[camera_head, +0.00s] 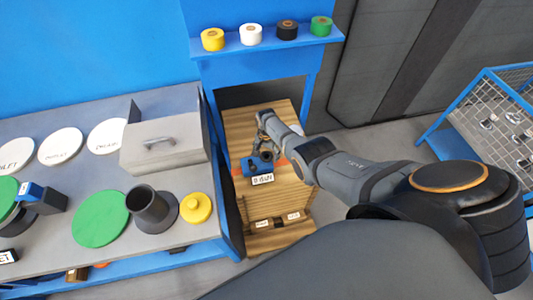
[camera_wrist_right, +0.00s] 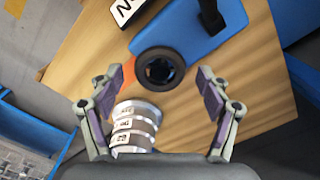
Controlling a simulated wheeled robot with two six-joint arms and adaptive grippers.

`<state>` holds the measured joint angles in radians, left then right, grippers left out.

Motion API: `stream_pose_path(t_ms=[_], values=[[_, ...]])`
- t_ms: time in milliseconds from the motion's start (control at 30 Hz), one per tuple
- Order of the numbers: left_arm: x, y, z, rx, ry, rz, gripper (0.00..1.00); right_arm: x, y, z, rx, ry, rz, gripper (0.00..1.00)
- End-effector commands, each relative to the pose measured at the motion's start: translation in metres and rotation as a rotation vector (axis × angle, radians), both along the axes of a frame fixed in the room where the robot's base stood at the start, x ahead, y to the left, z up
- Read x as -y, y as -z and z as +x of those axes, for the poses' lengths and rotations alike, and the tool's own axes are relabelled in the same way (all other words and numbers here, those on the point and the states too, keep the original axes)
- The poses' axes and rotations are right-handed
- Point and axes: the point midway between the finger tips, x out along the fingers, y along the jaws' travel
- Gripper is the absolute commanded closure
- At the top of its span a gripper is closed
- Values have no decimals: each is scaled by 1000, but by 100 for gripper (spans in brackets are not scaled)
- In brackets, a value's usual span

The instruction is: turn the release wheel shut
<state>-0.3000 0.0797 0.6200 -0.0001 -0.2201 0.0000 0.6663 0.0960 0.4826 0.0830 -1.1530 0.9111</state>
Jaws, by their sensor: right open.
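A blue fitting (camera_head: 257,167) with a white label sits on the wooden surface in the head view. It also shows in the right wrist view (camera_wrist_right: 207,35). A black round ring with a dark centre (camera_wrist_right: 160,68) is on it, probably the release wheel; I cannot tell how far it is turned. My right gripper (camera_head: 265,139) is over the fitting, partly hiding it. In the wrist view its open fingers (camera_wrist_right: 160,82) stand apart on the left and right of the ring, with nothing between them gripped. My left gripper is out of view.
A silver banded cylinder (camera_wrist_right: 136,128) with labels lies just below the ring. A grey bench (camera_head: 60,245) at left holds discs, a grey box (camera_head: 163,142), a dark flanged tube (camera_head: 150,208) and a yellow knob (camera_head: 195,207). A wire cage (camera_head: 490,120) stands right.

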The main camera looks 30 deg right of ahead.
Motion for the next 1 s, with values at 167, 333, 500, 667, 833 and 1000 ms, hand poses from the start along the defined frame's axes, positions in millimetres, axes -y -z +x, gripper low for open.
stream_pose_path(t_ms=[167,333,500,667,833,1000], values=[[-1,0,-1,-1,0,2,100,1,-4,1,1,0,0,23],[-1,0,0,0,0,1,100,1,-23,1,4,0,-1,23],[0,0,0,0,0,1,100,0,-59,0,4,-1,-1,23],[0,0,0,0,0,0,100,0,-95,0,3,0,-1,23],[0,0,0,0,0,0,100,0,-115,0,0,0,0,23],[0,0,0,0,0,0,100,0,-120,0,-1,0,-1,23]])
